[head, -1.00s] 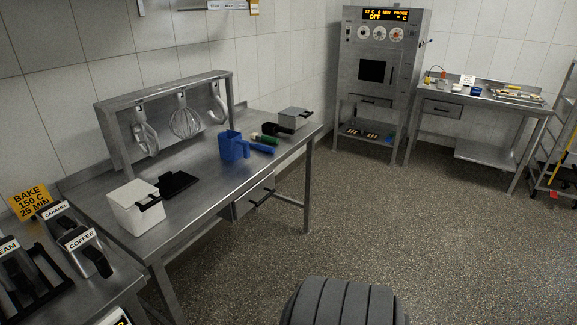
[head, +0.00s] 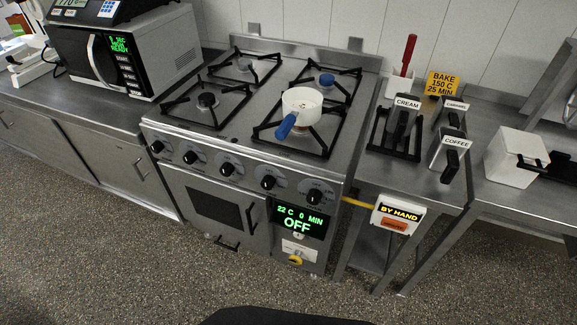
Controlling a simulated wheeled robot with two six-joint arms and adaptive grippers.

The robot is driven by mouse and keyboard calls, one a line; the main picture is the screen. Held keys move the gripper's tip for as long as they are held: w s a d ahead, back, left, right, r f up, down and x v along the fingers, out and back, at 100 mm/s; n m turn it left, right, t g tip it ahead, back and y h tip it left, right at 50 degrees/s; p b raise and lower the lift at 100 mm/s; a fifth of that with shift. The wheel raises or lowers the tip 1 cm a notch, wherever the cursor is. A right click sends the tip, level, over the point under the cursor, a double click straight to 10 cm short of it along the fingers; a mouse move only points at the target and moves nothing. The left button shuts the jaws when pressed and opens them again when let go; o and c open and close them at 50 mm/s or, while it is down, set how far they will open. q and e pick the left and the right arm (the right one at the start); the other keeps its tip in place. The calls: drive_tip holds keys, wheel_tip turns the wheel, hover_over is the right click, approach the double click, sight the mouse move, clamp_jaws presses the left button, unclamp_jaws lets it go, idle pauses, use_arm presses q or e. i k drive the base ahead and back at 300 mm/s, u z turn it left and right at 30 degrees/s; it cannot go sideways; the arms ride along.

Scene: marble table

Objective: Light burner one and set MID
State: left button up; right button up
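The steel stove (head: 235,135) stands in the middle of the head view, with several burners under black grates. A row of black knobs runs along its front: far left knob (head: 157,147), second knob (head: 190,157), middle knob (head: 228,169), another knob (head: 268,182) and far right knob (head: 313,196). I cannot read their markings or tell which serves burner one. A white pot (head: 302,101) with a blue handle (head: 286,126) sits on the front right grate, hiding most of that burner. Neither gripper is in view.
The oven display (head: 298,221) reads 22 C, 0 MIN, OFF. A microwave (head: 130,50) stands left. Right are CREAM (head: 404,121) and COFFEE (head: 449,156) dispensers, a BAKE sign (head: 442,84) and a BY HAND box (head: 398,217). The floor (head: 150,270) in front is clear.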

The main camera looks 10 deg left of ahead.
sight(268, 182)
drive_tip(key=z, duration=1.75)
drive_tip(key=k, duration=0.45)
drive_tip(key=u, duration=0.65)
